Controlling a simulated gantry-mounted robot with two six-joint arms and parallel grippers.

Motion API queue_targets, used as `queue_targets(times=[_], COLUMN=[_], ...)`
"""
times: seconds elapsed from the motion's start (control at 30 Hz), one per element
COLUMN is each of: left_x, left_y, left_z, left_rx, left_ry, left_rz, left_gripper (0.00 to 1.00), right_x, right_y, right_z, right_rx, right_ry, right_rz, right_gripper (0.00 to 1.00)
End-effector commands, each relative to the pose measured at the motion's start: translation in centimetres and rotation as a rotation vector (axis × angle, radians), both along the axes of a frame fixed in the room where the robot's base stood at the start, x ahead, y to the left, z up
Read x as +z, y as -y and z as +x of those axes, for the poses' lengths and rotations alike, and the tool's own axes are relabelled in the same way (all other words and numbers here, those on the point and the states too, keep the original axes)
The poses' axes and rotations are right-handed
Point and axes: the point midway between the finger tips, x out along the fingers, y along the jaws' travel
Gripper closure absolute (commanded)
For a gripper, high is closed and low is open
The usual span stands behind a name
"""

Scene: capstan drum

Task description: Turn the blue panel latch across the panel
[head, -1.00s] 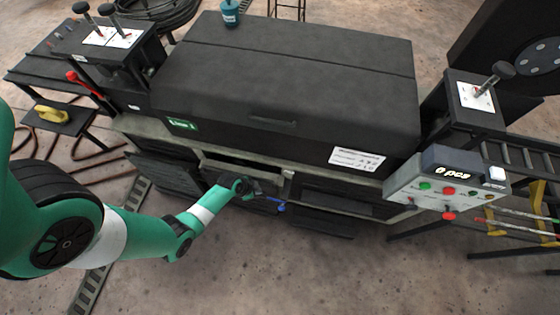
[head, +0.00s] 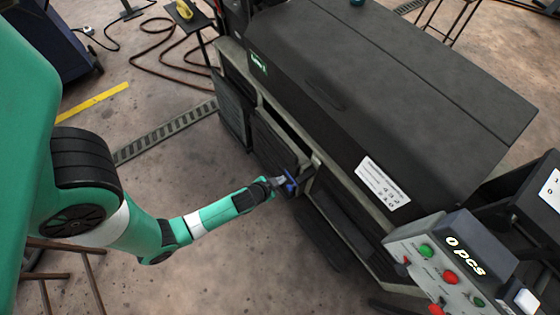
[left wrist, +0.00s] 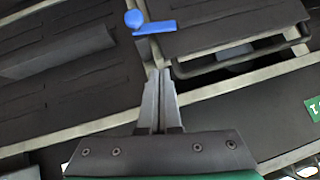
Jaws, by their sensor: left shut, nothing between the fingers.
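The blue panel latch (head: 290,183) is on the front of the black machine, at the frame post beside the left-hand panel (head: 275,143). In the left wrist view the latch (left wrist: 154,26) is a short blue bar with a round knob at its left end. Its bar lies roughly sideways, its right end by the edge of the dark panel (left wrist: 225,25). My left gripper (head: 277,183) is at the latch in the head view. In the left wrist view its shut, empty fingertips (left wrist: 160,74) point at the latch, seemingly apart from it. My right gripper is out of view.
The machine's black cover (head: 390,85) rises behind the panels. Other dark panels hang low along the front. The floor (head: 215,260) in front is mostly clear.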

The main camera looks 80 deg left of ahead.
Motion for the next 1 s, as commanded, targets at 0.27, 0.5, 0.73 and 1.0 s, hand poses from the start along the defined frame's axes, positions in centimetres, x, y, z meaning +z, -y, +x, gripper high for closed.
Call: queue_targets(times=[0.27,0.5,0.73,1.0], left_x=[-5.0,-8.4,-9.1,-9.1], left_y=[-2.6,-3.7,-4.0,-3.9], left_z=[3.7,4.2,4.1,4.0], left_rx=[0.002,0.003,0.001,0.0], left_ry=[0.002,-0.001,0.0,-0.001], left_rz=[0.0,-0.001,0.001,0.0], left_gripper=[1.0,1.0,1.0,1.0], right_x=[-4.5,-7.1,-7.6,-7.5], right_y=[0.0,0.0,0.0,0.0], right_z=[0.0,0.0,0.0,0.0], right_rx=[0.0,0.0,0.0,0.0], right_ry=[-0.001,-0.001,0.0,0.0], right_rz=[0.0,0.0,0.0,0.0], right_gripper=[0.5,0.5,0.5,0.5])
